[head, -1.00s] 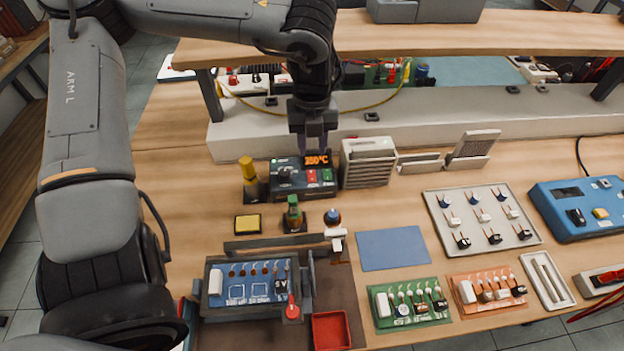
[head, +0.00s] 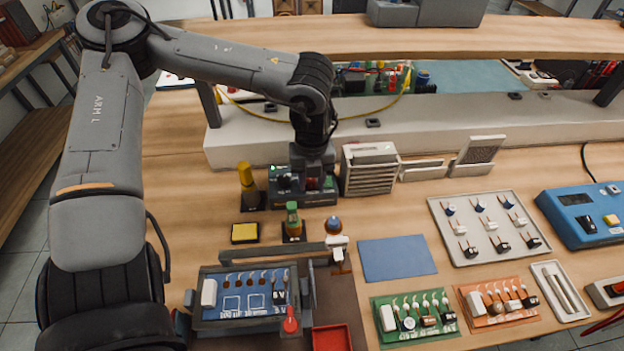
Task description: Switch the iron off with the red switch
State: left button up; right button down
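The dark soldering station (head: 285,200) stands on the bench below the shelf, left of the grey vented box. My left gripper (head: 313,176) points down right at the station's front panel and covers its display. Its fingertips are too small and dark to tell their opening or any contact. The red switch is largely hidden behind the gripper; a green spot (head: 329,183) shows at the panel's right. My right gripper is out of view.
The vented box (head: 369,170) stands close on the right. A yellow-topped holder (head: 248,186) is on the left, with a yellow sponge (head: 245,233) and a green-topped bottle (head: 292,222) in front. The blue mat (head: 397,258) is bare.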

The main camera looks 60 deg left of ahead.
pick_arm(q)
grip_shut()
jog(key=shift+a+r+g+h+p, duration=0.3)
jog(key=shift+h+p, duration=0.3)
jog(key=shift+p, duration=0.45)
jog(key=shift+w+f+h+p, duration=0.15)
jog(key=shift+h+p, duration=0.15)
jog(key=shift+h, duration=0.5)
grip_release()
jog(key=shift+g, duration=0.3)
